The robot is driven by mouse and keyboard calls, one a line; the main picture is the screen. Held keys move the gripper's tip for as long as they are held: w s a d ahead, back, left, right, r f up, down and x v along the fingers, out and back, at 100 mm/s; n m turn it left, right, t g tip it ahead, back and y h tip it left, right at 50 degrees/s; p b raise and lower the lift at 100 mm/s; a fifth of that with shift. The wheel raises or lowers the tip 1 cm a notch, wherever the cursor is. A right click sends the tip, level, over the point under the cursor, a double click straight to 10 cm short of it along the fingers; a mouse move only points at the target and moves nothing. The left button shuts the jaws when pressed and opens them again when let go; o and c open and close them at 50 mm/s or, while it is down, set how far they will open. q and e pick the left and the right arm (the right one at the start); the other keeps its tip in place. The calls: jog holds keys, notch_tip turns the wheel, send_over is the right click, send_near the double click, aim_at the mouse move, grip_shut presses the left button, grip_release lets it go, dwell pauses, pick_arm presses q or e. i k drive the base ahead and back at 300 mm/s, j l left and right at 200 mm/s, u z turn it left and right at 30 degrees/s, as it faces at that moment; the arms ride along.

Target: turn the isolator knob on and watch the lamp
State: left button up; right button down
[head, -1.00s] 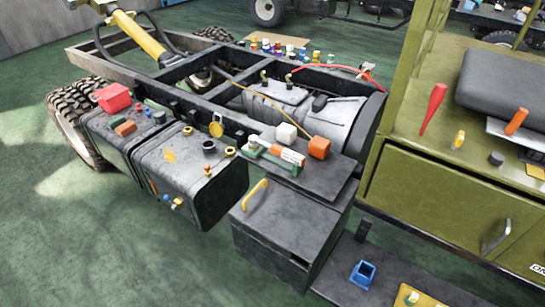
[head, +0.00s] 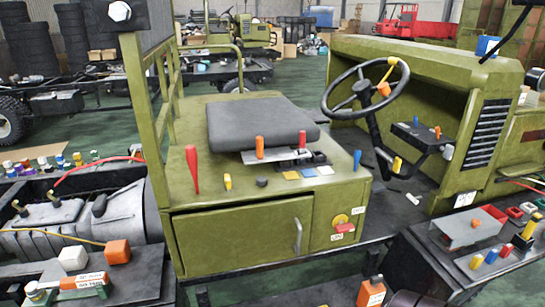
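A small red knob (head: 345,228) sits at the right end of the olive seat box front, just below a round yellow piece (head: 341,219). White labels are beside it; the lower left one (head: 336,238) seems to read ON, and the upper right one (head: 358,210) is too small to read. The knob's exact angle is too small to tell. I cannot pick out the lamp with certainty, nor whether any lamp is lit. Neither of my grippers is in view.
The seat box (head: 240,240) carries a grey cushion (head: 262,120) and several small tools. A steering wheel (head: 365,85) stands behind right. A dark bench (head: 440,255) with coloured parts is at the right, and an orange bottle (head: 371,292) stands below the knob.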

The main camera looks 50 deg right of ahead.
aim_at(342, 227)
jog(key=z, duration=2.15)
